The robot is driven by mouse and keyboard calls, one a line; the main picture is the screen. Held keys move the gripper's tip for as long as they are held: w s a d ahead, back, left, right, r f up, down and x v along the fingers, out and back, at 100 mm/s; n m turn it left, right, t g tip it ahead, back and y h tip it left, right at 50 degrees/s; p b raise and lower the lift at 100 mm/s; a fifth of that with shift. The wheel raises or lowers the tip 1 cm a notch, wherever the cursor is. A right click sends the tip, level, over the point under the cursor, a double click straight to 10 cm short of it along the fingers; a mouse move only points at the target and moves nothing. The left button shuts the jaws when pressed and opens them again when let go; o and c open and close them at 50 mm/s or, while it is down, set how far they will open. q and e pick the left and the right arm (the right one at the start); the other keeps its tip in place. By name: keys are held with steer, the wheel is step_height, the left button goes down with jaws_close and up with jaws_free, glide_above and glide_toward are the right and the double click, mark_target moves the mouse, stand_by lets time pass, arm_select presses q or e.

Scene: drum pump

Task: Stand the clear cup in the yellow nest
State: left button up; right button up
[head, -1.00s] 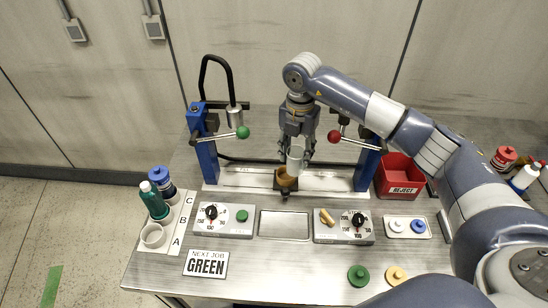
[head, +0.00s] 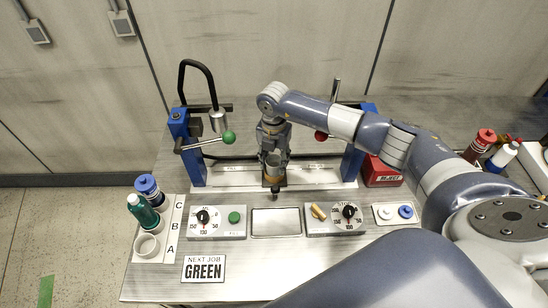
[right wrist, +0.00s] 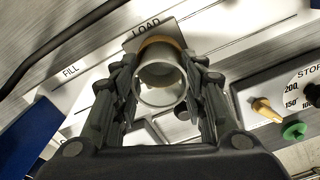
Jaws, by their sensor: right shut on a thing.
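The clear cup (right wrist: 160,88) is between the fingers of my right gripper (right wrist: 165,95), which is shut on it. In the head view the cup (head: 275,160) hangs below the right gripper (head: 274,150), looking about upright. The yellow nest (right wrist: 160,42) shows as a tan rim behind the cup at the LOAD mark; the cup hides most of it. In the head view the nest (head: 273,180) is directly below the cup. I cannot tell whether the cup touches it. My left gripper is not in view.
Blue posts with a green-knobbed lever (head: 229,137) and a red-knobbed lever (head: 321,135) flank the white rail (head: 230,177). In front are dial boxes (head: 217,221) and an empty metal tray (head: 276,236). Bottles stand at left; a red REJECT bin (head: 382,178) is at right.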

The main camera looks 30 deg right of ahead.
steer(key=shift+f, duration=0.25)
steer(key=o, duration=0.5)
steer(key=shift+o, duration=1.2)
steer(key=shift+r, duration=0.1)
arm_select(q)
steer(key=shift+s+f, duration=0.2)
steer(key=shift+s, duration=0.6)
